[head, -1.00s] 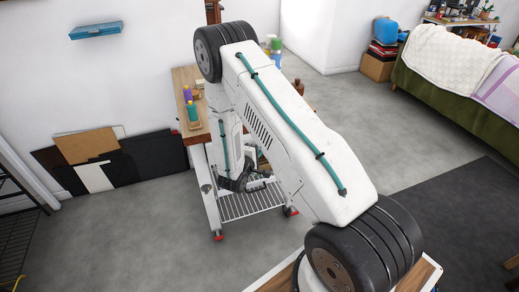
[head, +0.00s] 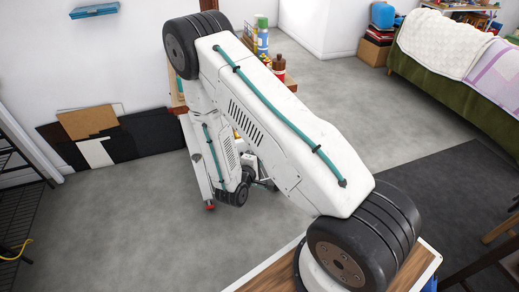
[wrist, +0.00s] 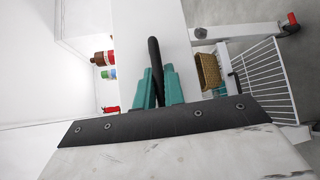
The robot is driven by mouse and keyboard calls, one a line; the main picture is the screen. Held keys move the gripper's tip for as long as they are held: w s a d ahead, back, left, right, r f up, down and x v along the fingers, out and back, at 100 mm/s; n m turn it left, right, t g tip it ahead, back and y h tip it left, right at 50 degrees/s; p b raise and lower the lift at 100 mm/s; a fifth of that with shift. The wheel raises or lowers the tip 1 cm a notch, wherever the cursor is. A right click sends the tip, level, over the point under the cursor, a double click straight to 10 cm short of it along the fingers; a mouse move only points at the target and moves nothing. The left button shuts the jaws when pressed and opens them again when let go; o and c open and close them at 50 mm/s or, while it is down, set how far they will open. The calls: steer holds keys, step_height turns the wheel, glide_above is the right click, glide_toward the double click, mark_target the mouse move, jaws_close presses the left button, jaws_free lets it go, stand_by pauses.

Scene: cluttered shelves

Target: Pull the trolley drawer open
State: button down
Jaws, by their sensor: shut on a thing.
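The trolley stands behind my arm in the head view, so most of it is hidden; one white leg (head: 195,160) with a red-marked foot shows at its left. In the wrist view its white drawer front (wrist: 178,40) fills the upper middle. A black bar handle (wrist: 153,48) stands out from that front. My gripper (wrist: 158,80) has its teal fingers on both sides of the handle and is shut on it. The head view does not show the drawer's edges, so I cannot tell how far it stands out.
A wire rack (wrist: 265,80), a wicker basket (wrist: 209,70) and a red-marked caster (wrist: 292,18) show to the right in the wrist view. Bottles (head: 262,38) stand on the trolley top. Dark boards (head: 150,137) lean on the wall. Grey floor (head: 120,225) is clear at left.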

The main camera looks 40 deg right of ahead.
steer(key=shift+s+a, duration=0.15)
steer(key=shift+s, duration=0.45)
steer(key=shift+s+a, duration=0.15)
steer(key=shift+s, duration=0.4)
steer(key=c, duration=1.5)
jaws_free()
steer(key=shift+w, duration=0.1)
steer(key=v, duration=0.7)
steer(key=shift+s+a, duration=0.25)
steer(key=shift+a, duration=0.1)
